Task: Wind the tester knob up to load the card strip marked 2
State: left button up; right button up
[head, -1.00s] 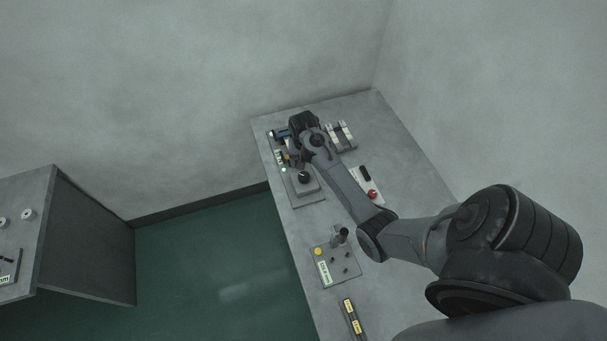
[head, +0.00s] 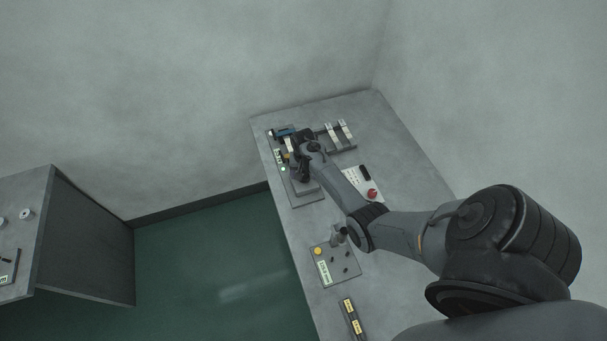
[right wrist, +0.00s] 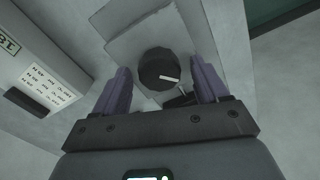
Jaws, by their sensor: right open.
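The tester (head: 312,202) stands on the bench, with a blue clamp part (head: 285,132) at its far end. Its black knob (right wrist: 159,69) with a white pointer line shows in the right wrist view. In the head view my arm hides the knob. My right gripper (right wrist: 160,82) is open, with one purple finger on each side of the knob; I cannot tell whether either finger touches it. A pale strip (head: 289,145) shows at the tester's blue part, but I cannot read its mark. My left gripper is out of view.
A rack with pale strips (head: 350,148) stands behind and right of the tester. A panel with a red button (head: 372,194) and a plate with a yellow button (head: 318,251) are nearer. A dark block with yellow labels (head: 348,306) lies in front.

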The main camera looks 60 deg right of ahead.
jog(key=shift+f, duration=0.3)
jog(key=shift+c, duration=0.3)
jog(key=c, duration=1)
